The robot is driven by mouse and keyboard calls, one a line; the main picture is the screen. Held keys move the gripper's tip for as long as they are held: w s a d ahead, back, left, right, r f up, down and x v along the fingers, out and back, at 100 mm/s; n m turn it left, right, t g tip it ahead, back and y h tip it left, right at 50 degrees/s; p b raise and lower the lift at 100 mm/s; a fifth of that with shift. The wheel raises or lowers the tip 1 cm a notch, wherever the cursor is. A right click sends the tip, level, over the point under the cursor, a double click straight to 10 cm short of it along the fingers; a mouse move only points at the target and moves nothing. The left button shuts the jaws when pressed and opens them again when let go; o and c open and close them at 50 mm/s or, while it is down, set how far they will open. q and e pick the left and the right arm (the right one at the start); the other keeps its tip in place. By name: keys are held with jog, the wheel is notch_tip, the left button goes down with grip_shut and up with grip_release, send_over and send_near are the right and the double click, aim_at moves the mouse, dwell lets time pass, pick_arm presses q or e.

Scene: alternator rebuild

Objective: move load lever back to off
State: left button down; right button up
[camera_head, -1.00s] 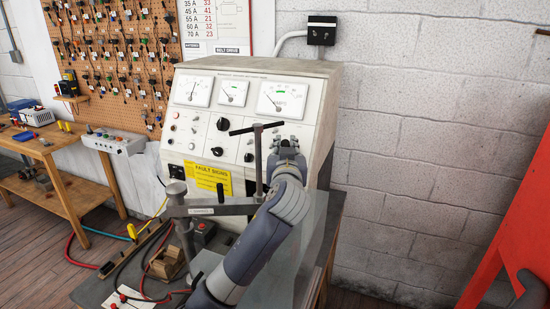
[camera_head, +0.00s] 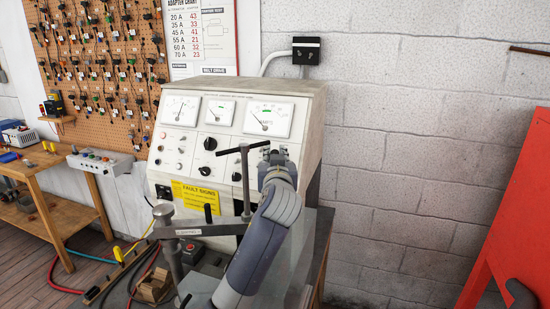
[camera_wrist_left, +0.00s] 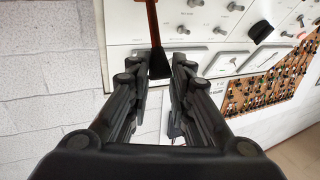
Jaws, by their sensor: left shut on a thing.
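The test bench (camera_head: 315,105) has a sloped cream panel with three gauges, knobs and switches. My left gripper (camera_head: 275,158) is at the panel's right side, below the right gauge (camera_head: 267,119). In the left wrist view, the fingers (camera_wrist_left: 157,78) stand on both sides of a black grip on a reddish-brown stem, which I take for the load lever (camera_wrist_left: 158,64). The gripper is shut on it. In the head view the lever is hidden by my gripper and arm, and I cannot read its position marks.
A clamp with a black T-handle (camera_head: 244,149) stands just left of my left arm, in front of the panel. A yellow fault signs label (camera_head: 195,195) is on the lower panel. A red frame (camera_head: 515,210) stands at the right; bare block wall lies between.

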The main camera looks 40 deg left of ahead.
pick_arm(q)
jog(key=c, duration=1.7)
grip_release()
jog(key=shift+s+a+r, duration=0.1)
jog(key=shift+a+r, duration=0.1)
jog(key=shift+r, duration=0.9)
jog(key=shift+o, duration=1.4)
jog(key=shift+f, duration=0.1)
jog(key=shift+w+f, duration=0.35)
jog(key=shift+f, duration=0.05)
jog(key=v, duration=1.2)
pick_arm(e)
jog(key=shift+w+a, duration=0.15)
jog(key=shift+w, duration=0.15)
pick_arm(q)
jog(key=shift+f, duration=0.1)
